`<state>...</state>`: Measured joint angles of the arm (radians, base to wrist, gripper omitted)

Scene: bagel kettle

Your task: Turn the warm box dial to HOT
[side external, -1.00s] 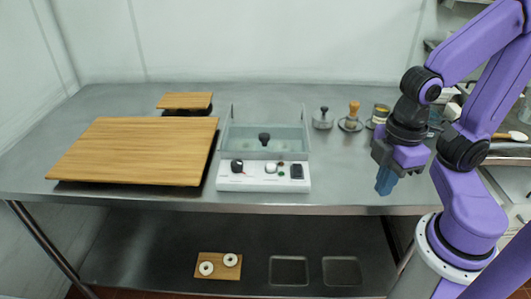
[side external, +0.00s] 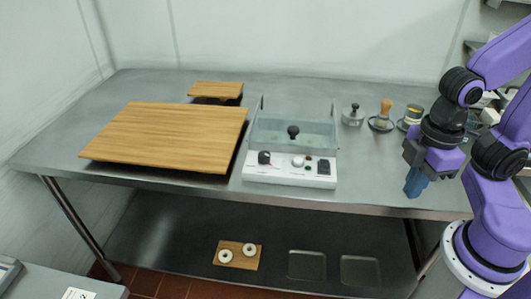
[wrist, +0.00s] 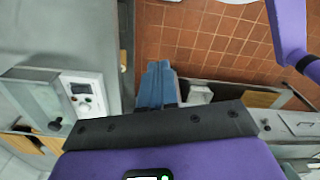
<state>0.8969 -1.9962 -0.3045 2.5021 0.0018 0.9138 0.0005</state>
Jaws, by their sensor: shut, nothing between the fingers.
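The warm box (side external: 292,134) stands on the steel table, with clear sides and a lid with a black knob. Its white front panel (side external: 290,180) carries a black dial (side external: 264,158) on the left, a white knob (side external: 298,161) and a dark switch (side external: 323,168). The dial's markings are too small to read. My gripper (side external: 414,190) hangs with blue fingers down, well right of the panel, shut and empty. In the wrist view the shut fingers (wrist: 156,88) show at the centre; the white panel (wrist: 86,97) is to the left.
A large wooden board (side external: 165,138) lies left of the box, with a smaller board (side external: 215,90) behind. A metal pot (side external: 352,115), a wooden-handled brush (side external: 385,110) and a tin (side external: 411,116) stand behind right. A small board with two bagels (side external: 237,255) is on the lower shelf. The table before my gripper is clear.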

